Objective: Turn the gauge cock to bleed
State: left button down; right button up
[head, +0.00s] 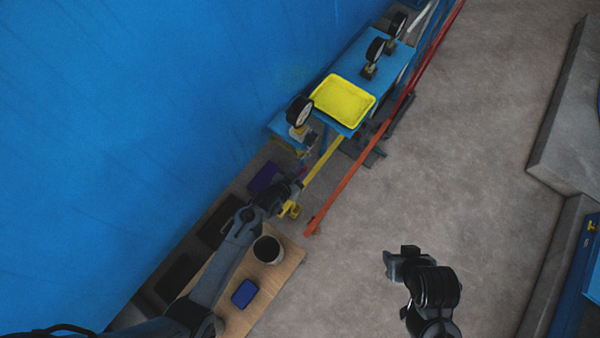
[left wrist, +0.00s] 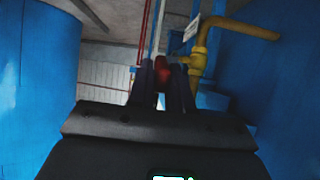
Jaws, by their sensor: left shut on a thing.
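My left gripper (head: 296,187) reaches in from the lower left to the yellow pipework below the nearest dial gauge (head: 300,111). In the left wrist view its two dark fingers (left wrist: 162,76) are shut on a small red handle (left wrist: 163,72), which looks like the gauge cock's lever. The handle sits beside a yellow valve body and pipe (left wrist: 198,62). The fingers hide most of the handle, and its exact angle is unclear. My right gripper (head: 398,262) hangs empty-looking over the bare floor, far from the gauge; its jaw opening is unclear.
A large blue vessel wall (head: 130,110) fills the left. A yellow tray (head: 343,101) lies on a blue bench with more gauges behind. A red rail (head: 362,148) runs alongside. A wooden table (head: 285,262) holds a dark cup (head: 267,250) and a blue box (head: 244,293).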

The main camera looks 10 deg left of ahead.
pick_arm(q)
jog(key=c, duration=1.4)
grip_release()
jog(key=v, duration=1)
jog(key=shift+s+a+r, duration=0.15)
jog(key=shift+s+r, duration=0.05)
jog(key=shift+s, duration=0.1)
